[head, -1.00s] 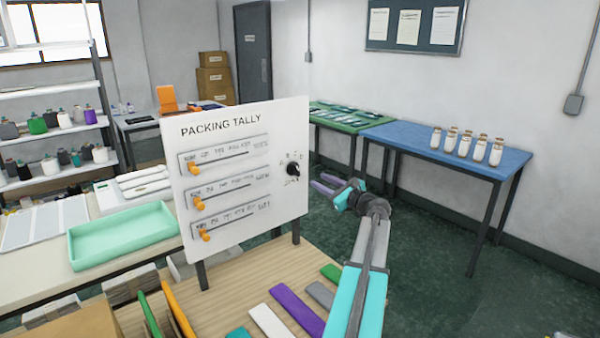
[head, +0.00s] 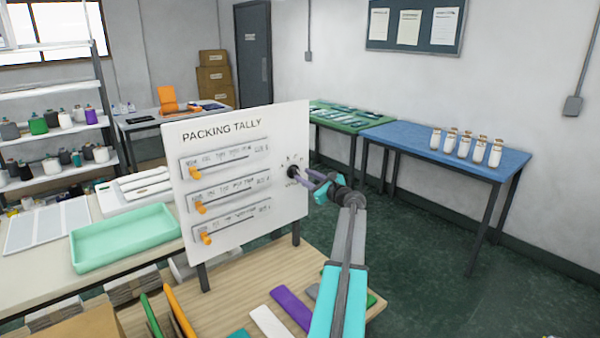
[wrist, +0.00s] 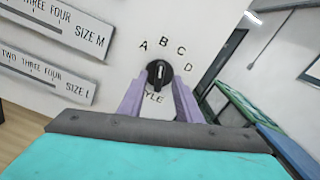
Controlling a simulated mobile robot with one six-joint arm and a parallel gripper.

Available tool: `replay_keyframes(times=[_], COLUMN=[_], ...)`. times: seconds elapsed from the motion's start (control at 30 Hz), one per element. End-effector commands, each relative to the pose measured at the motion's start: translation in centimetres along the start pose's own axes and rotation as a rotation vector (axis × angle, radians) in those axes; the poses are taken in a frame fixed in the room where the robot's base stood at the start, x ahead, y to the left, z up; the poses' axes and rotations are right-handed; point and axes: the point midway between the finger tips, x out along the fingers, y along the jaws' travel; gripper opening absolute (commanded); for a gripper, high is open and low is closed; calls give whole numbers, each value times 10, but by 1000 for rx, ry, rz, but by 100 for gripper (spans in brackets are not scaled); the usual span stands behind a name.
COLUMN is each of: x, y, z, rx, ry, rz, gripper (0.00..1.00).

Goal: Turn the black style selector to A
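The black style selector (wrist: 158,73) is a round knob with a white pointer line on the white Packing Tally board (head: 240,140). The letters A, B, C and D arc around its top in the wrist view. The pointer line runs upward, roughly toward B; the exact letter is hard to tell. My gripper (wrist: 158,84) is open, with its two purple fingers on either side of the knob's lower half. I cannot tell whether they touch it. In the head view, my gripper (head: 304,180) reaches the board from the right, beside the selector (head: 292,171).
Three orange-knobbed sliders (head: 200,207) sit left of the selector on the board. Coloured strips (head: 290,307) lie on the wooden table below. A blue table (head: 450,148) with several jars stands to the right, with open floor in front.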

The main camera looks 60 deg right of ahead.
Motion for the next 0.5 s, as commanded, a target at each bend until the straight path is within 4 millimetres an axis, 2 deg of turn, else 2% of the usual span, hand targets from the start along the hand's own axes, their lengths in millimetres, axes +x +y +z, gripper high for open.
replay_keyframes(times=[0.03,0.2,0.5], x=[9,27,41], y=[-1,-1,0], z=[1,1,0], rx=[1,0,-1], ry=[0,0,0], rz=[1,1,-1], gripper=[31,31,31])
